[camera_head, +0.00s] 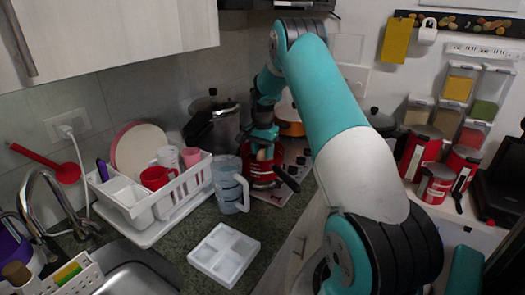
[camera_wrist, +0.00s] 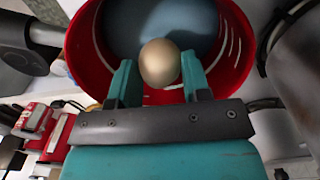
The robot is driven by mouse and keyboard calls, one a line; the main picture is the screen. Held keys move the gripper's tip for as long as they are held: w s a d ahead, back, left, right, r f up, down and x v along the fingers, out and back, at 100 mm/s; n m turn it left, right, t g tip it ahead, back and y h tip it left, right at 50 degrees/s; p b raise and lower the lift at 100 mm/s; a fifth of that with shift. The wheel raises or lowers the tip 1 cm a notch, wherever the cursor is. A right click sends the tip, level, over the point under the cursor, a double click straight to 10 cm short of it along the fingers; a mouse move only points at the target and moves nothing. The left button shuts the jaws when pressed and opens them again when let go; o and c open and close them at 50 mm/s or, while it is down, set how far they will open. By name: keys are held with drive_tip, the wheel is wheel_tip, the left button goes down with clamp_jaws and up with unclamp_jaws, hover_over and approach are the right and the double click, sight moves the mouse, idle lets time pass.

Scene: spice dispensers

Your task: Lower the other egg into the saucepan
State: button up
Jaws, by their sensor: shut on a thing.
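My gripper (camera_wrist: 159,70) is shut on a tan egg (camera_wrist: 160,62), with one teal finger on each side of it. In the wrist view the egg is over the open mouth of the red saucepan (camera_wrist: 83,52), whose inside looks blue-grey. I cannot tell how far the egg is above the bottom. No second egg shows inside; the egg and fingers cover part of it. In the head view the red saucepan (camera_head: 261,178) sits on the stove at the counter's far end, below my gripper (camera_head: 264,143), its dark handle pointing front right.
A measuring jug (camera_head: 228,184) stands close left of the saucepan. A white dish rack (camera_head: 150,212) with cups is further left. A pale tray with empty compartments (camera_head: 224,254) lies in front. Other pots (camera_head: 208,103) stand behind. Red canisters (camera_head: 420,150) are at right.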

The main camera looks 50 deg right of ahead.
drive_tip(key=o, duration=1)
drive_tip(key=shift+r, duration=0.1)
wheel_tip(320, 180, up, 17)
drive_tip(key=b, duration=0.3)
drive_tip(key=s+a+f+n+t, duration=0.15)
drive_tip(key=a+n, duration=0.25)
drive_tip(key=a, duration=0.5)
drive_tip(key=s+a+f+n, duration=0.2)
drive_tip(key=s+a+n, duration=0.15)
drive_tip(key=a, duration=0.45)
drive_tip(key=s+a+f+n+t, duration=0.1)
drive_tip(key=s+a+f+n, duration=0.1)
drive_tip(key=s+a+n, duration=0.35)
drive_tip(key=s+a+f+n, duration=0.3)
drive_tip(key=s+a, duration=0.5)
drive_tip(key=s+a+r+n+y, duration=0.1)
drive_tip(key=s+a+r+n, duration=0.1)
drive_tip(key=s+a, duration=0.1)
drive_tip(key=s+a+r+n+g+y, duration=0.1)
drive_tip(key=s+a+r+n, duration=0.1)
drive_tip(key=a, duration=0.4)
drive_tip(key=s+a+r+n+g+y, duration=0.1)
drive_tip(key=s+a+r+n+y, duration=0.1)
drive_tip(key=s+a+r+n, duration=0.1)
drive_tip(key=shift+s+a+r+g, duration=0.2)
drive_tip(key=shift+s+a, duration=0.2)
drive_tip(key=shift+s, duration=0.2)
drive_tip(key=shift+s+a+r+g, duration=0.15)
drive_tip(key=shift+s+a, duration=0.25)
drive_tip(key=shift+s, duration=0.2)
